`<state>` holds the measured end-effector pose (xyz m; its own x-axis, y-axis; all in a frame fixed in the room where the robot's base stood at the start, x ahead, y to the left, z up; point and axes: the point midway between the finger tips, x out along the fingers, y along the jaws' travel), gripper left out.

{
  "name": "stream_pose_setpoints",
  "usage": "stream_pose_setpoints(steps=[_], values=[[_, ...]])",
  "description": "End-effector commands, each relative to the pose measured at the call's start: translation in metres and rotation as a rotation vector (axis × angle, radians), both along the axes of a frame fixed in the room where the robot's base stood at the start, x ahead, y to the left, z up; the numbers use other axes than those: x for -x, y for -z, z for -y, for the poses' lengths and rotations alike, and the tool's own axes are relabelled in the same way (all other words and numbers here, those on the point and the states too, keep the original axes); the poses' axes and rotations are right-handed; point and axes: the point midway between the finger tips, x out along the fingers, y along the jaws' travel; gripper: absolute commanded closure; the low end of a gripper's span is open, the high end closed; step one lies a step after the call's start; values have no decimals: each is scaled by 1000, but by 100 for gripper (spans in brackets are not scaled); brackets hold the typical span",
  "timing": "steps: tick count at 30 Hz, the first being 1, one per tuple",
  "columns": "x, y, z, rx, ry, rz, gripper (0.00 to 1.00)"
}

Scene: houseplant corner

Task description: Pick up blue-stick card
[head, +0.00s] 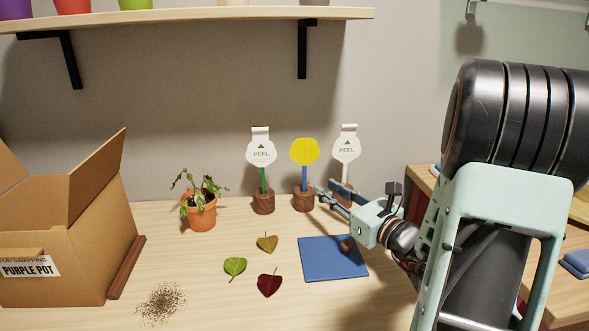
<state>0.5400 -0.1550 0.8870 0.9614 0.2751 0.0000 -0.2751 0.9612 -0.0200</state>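The blue-stick card (304,152) is a yellow scalloped disc on a blue stick (304,179). It stands upright in a round brown wooden base (303,199) on the table. My gripper (325,188) reaches in from the right, its fingertips just right of the blue stick and its base. The fingers look spread apart, with no card held between them. I cannot tell whether a fingertip touches the base. A white "PEEL" card (347,148) stands behind my gripper, its lower stick and base partly hidden. Another white "PEEL" card (261,151) on a green stick stands to the left.
A wilting plant in an orange pot (201,214) stands left of the cards. Several loose leaves (235,266), spilled soil (161,302) and a blue mat (328,271) lie in front. An open cardboard box (75,251) is at left. A shelf (200,14) hangs above.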

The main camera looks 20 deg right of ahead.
Motion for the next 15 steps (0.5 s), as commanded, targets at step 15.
stream_pose_setpoints(steps=[15], values=[[-59, 2, -17, 2, -3, 1, 75]])
